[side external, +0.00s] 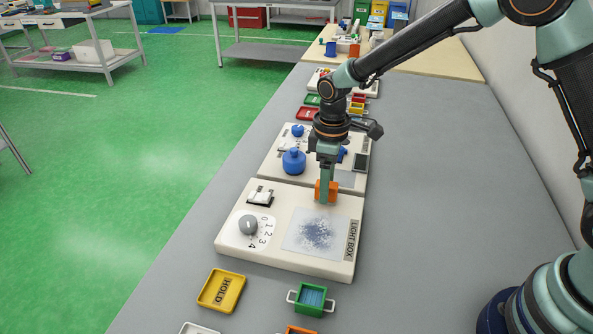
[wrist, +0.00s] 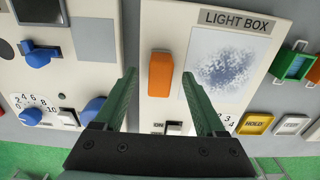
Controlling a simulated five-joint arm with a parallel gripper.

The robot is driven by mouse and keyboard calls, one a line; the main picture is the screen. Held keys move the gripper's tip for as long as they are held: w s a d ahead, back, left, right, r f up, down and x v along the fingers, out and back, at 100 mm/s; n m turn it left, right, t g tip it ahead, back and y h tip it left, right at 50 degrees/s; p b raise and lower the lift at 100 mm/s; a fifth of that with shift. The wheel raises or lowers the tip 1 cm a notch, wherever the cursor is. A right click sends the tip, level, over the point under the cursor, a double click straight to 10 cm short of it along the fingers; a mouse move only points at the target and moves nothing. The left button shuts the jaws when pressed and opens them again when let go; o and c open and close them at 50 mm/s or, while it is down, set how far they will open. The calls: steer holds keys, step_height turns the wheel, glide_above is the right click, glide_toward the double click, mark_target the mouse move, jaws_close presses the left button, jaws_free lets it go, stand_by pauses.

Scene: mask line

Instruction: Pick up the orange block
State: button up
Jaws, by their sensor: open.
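The orange block (wrist: 160,74) lies on the white light box panel, beside the speckled pale square, in the wrist view. It also shows in the side view (side external: 333,190), partly hidden behind a finger of my gripper (side external: 324,198). In the wrist view my gripper (wrist: 158,76) is open, with one green finger to the left and one to the right of the block. There is a visible gap on both sides, and nothing is held. I cannot tell exactly how high the fingertips are above the panel.
The light box panel (side external: 285,267) carries a grey dial (side external: 248,225) and a switch (side external: 261,197). Behind it is another panel with a blue knob (side external: 294,161). A yellow HOLD tray (side external: 221,290) and a green tray (side external: 311,299) are in front. Grey table right is clear.

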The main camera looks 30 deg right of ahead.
step_height(320, 180, down, 2)
jaws_close()
stand_by(0.3)
steer(key=shift+r, duration=0.1)
step_height(320, 180, up, 20)
stand_by(0.5)
